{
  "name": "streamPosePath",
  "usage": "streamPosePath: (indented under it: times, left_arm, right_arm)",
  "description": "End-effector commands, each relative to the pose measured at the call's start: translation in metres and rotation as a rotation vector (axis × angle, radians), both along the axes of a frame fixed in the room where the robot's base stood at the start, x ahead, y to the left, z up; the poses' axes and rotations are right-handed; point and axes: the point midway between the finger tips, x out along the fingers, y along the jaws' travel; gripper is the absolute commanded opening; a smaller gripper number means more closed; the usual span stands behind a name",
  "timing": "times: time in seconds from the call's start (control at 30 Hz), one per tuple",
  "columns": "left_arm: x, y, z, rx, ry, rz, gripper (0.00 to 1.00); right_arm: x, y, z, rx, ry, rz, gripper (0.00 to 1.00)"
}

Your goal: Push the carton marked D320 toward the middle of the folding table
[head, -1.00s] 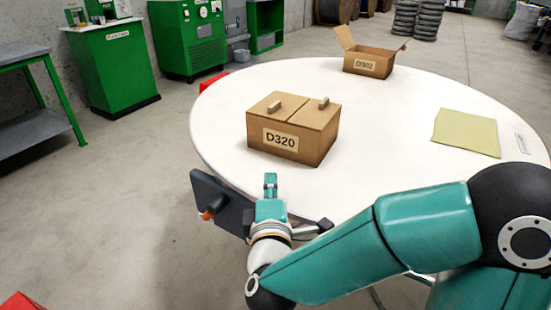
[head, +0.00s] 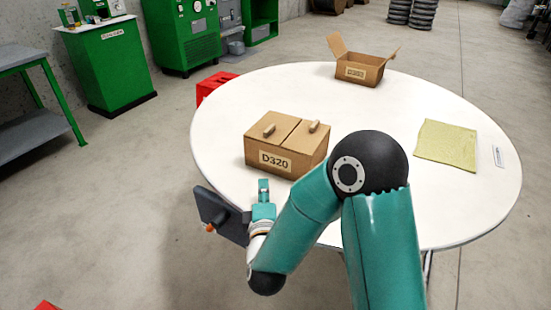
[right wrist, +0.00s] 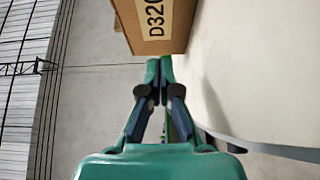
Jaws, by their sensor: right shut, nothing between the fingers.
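The carton marked D320 (head: 287,146) is a brown box with a closed two-flap lid and two small handles. It sits near the near-left edge of the round white folding table (head: 370,105). My right gripper (head: 264,184) is shut and empty, just in front of the carton's labelled side at the table's near edge. In the right wrist view the shut fingertips (right wrist: 160,62) point at the carton (right wrist: 157,22), close to its lower edge. Whether they touch it I cannot tell. My left gripper is not in view.
An open carton marked D302 (head: 359,64) stands at the table's far side. A yellowish sheet (head: 446,141) and a small white label (head: 497,156) lie at the right. The table's middle is clear. A red box (head: 213,86) stands behind the table's left edge.

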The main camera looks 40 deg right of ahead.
Motion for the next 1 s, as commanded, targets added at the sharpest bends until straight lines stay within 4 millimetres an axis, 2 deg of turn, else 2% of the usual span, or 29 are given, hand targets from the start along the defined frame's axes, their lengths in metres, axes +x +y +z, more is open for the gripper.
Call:
streamPosePath:
  times: [0.03,0.17,0.3,0.4,0.6,1.0]
  left_arm:
    - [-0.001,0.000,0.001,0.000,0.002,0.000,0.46]
    - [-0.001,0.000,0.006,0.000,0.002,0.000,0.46]
    - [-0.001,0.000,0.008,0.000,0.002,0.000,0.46]
    - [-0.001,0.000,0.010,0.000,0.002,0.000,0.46]
    - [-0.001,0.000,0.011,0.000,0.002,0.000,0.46]
    - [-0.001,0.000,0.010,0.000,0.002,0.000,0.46]
  right_arm:
    - [0.009,-0.010,0.000,0.000,-0.002,-0.009,0.00]
    - [0.031,-0.024,0.000,-0.001,-0.002,-0.006,0.00]
    - [0.033,-0.045,-0.001,-0.002,0.001,-0.006,0.00]
    - [0.035,-0.054,-0.001,-0.001,0.000,-0.005,0.00]
    - [0.037,-0.060,-0.001,-0.001,-0.001,-0.002,0.00]
    - [0.041,-0.060,-0.002,-0.001,-0.002,0.005,0.00]
